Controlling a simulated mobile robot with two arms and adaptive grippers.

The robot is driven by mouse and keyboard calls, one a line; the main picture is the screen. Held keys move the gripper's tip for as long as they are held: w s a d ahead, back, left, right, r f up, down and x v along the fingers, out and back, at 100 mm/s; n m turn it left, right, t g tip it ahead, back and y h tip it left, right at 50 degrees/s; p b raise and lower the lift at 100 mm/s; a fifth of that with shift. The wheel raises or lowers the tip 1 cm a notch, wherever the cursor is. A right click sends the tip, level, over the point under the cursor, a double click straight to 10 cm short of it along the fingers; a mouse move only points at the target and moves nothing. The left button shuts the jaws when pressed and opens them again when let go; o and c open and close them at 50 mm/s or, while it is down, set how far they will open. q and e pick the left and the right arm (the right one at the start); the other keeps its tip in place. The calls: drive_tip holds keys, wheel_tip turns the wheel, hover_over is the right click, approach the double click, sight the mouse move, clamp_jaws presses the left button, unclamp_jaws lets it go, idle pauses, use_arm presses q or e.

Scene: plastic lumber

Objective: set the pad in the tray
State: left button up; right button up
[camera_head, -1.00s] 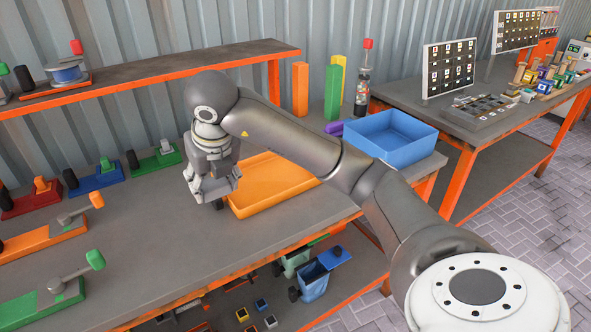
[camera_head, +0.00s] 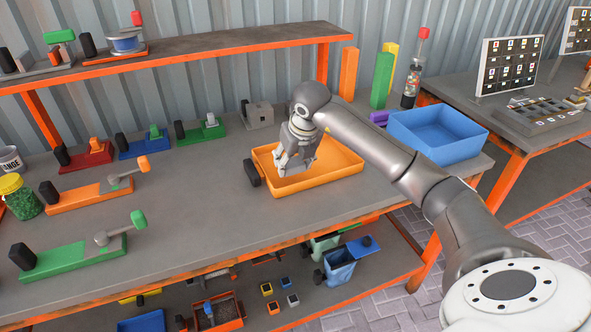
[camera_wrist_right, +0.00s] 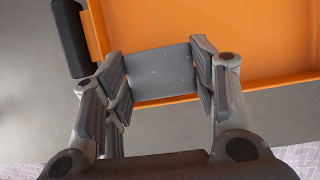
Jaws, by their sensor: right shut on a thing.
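The orange tray (camera_head: 335,176) sits on the workbench with a black handle at its left end. My right gripper (camera_head: 288,170) hangs over the left part of this tray. In the right wrist view, my right gripper (camera_wrist_right: 160,80) is shut on a flat grey pad (camera_wrist_right: 160,73), held between its two fingers. The pad overlaps the near wall of the orange tray (camera_wrist_right: 215,25) in that view; I cannot tell whether it touches it. In the head view the pad cannot be made out clearly. My left gripper is not in view.
A blue bin (camera_head: 440,136) stands right of the orange tray, with green (camera_head: 382,80) and orange (camera_head: 348,73) blocks behind. Several coloured lever fixtures, including a green one (camera_head: 70,256), line the left. A raised shelf (camera_head: 220,45) runs along the back. Bench in front is clear.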

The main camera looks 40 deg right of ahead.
sight(297, 165)
drive_tip(key=f, duration=0.3)
drive_tip(key=shift+d+p, duration=0.35)
drive_tip(key=shift+d, duration=0.05)
drive_tip(key=shift+w+f, duration=0.1)
drive_tip(key=shift+f, duration=0.35)
drive_tip(key=shift+f, duration=0.1)
drive_tip(key=o, duration=1)
drive_tip(key=shift+o, duration=0.2)
drive_tip(key=shift+r, duration=0.25)
drive_tip(key=v, duration=1.1)
drive_tip(key=shift+r+b, duration=0.3)
drive_tip(key=shift+r, duration=0.05)
drive_tip(key=shift+a, duration=0.15)
